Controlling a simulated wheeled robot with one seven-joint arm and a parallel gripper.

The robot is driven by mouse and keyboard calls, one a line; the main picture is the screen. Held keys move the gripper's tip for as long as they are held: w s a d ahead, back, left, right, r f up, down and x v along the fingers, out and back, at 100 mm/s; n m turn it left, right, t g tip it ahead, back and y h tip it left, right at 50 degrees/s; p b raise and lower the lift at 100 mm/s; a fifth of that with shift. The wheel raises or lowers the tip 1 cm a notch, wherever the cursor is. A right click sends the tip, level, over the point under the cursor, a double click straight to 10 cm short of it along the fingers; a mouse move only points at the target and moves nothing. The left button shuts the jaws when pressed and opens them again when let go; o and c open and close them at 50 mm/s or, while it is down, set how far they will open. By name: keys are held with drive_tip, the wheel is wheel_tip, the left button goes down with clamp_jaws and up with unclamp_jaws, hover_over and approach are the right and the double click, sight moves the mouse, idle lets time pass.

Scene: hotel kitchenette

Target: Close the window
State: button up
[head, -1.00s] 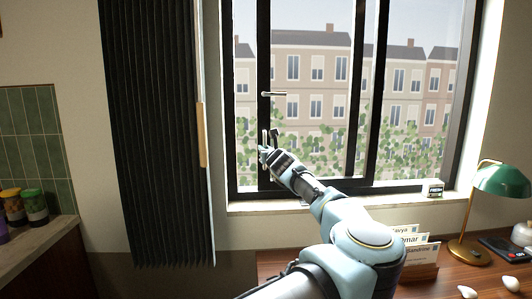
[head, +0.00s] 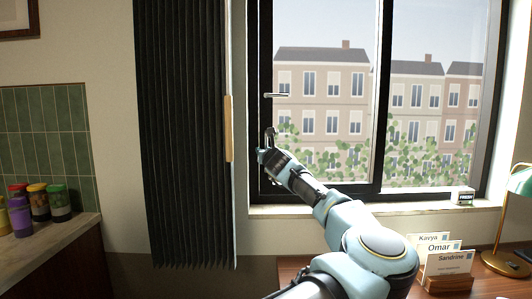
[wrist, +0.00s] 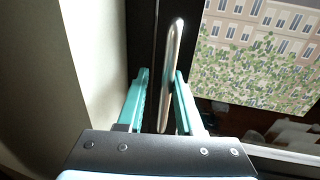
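The window is a dark-framed sliding one, and its left sash (head: 265,60) stands against the left side of the outer frame (head: 251,80), with no daylight gap visible between them. A vertical silver bar handle (wrist: 170,75) is on the sash stile. My gripper (head: 266,150) is at this handle; in the wrist view its teal fingers (wrist: 160,95) are apart, one on each side of the bar. The right finger is close to the bar; I cannot tell if it touches. A small horizontal lever (head: 276,95) sits above.
A black pleated curtain (head: 182,130) hangs just left of the window. A small box (head: 462,197) stands on the sill. Name cards (head: 440,262) and a green lamp (head: 520,182) stand on the desk at right. Jars (head: 38,202) stand on the left counter.

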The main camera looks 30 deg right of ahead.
drive_tip(key=shift+o, duration=0.7)
drive_tip(key=shift+s+d, duration=0.1)
drive_tip(key=shift+s, duration=0.2)
drive_tip(key=b+v, duration=0.3)
drive_tip(key=v, duration=0.7)
drive_tip(key=shift+s+a, duration=0.1)
drive_tip(key=shift+a, duration=0.15)
